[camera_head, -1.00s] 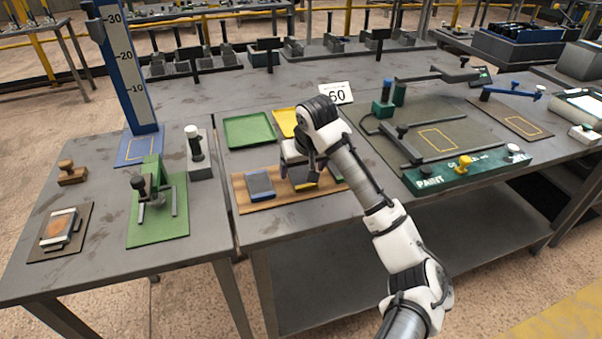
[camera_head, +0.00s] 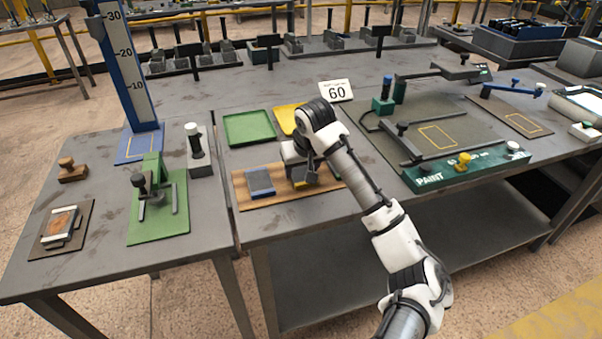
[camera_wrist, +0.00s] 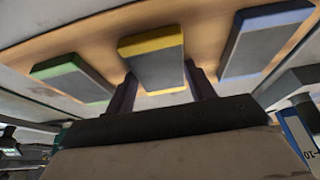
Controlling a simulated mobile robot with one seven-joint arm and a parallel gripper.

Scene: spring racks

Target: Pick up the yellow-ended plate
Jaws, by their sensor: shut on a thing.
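The yellow-ended plate (camera_wrist: 155,63) is a grey block with a yellow end, in the middle of the wrist view between my two fingers. My gripper (camera_wrist: 162,72) is shut on it. In the head view my gripper (camera_head: 304,178) is over the wooden board (camera_head: 283,199) and hides most of the plate. I cannot tell whether the plate is clear of the board. A blue-ended plate (camera_head: 260,183) lies on the board to the left; it is at the right in the wrist view (camera_wrist: 264,44). A green-ended plate (camera_wrist: 74,79) is at the left there.
A green tray (camera_head: 249,129) and a partly hidden yellow tray (camera_head: 284,117) lie behind the board. The green PAINT fixture (camera_head: 470,168) is to the right. A tall blue scale (camera_head: 128,70) stands at the left.

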